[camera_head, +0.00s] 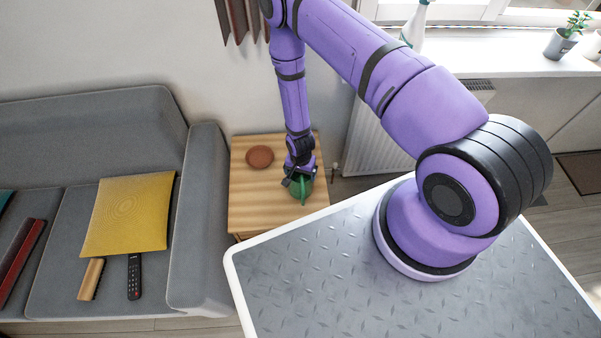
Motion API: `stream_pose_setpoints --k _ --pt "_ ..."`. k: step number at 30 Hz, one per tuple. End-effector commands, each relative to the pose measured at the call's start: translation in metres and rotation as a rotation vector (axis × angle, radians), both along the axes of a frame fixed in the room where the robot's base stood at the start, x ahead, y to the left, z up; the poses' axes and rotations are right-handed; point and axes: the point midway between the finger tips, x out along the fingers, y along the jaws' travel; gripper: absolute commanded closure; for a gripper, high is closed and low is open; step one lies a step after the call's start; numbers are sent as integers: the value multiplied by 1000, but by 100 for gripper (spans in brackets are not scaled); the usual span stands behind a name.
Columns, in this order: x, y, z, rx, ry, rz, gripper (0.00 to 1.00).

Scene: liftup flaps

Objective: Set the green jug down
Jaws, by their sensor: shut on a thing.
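The green jug (302,190) is at my gripper (298,181), over the right part of a small wooden side table (250,215). My gripper points down and is shut on the jug, covering much of its upper part. I cannot tell whether the jug's base touches the table top or hangs just above it.
A round reddish-brown plate (260,157) lies on the table, to the left of the jug. A grey sofa (208,220) stands close on the left, with a yellow cushion (130,215) and a remote (134,277). A radiator (372,140) is to the right. The table's front left is clear.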

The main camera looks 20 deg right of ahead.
Motion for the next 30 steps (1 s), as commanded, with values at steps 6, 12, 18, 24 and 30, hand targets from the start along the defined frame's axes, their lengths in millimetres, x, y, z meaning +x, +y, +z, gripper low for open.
stream_pose_setpoints --k 6,12,18,24,30 --pt "0 0 -5 1 -1 -1 68" --pt "0 0 -7 0 0 0 68" --pt "0 0 -7 0 0 0 0" --pt "0 0 -2 1 -1 -1 0" --pt "1 0 23 1 -2 0 0"
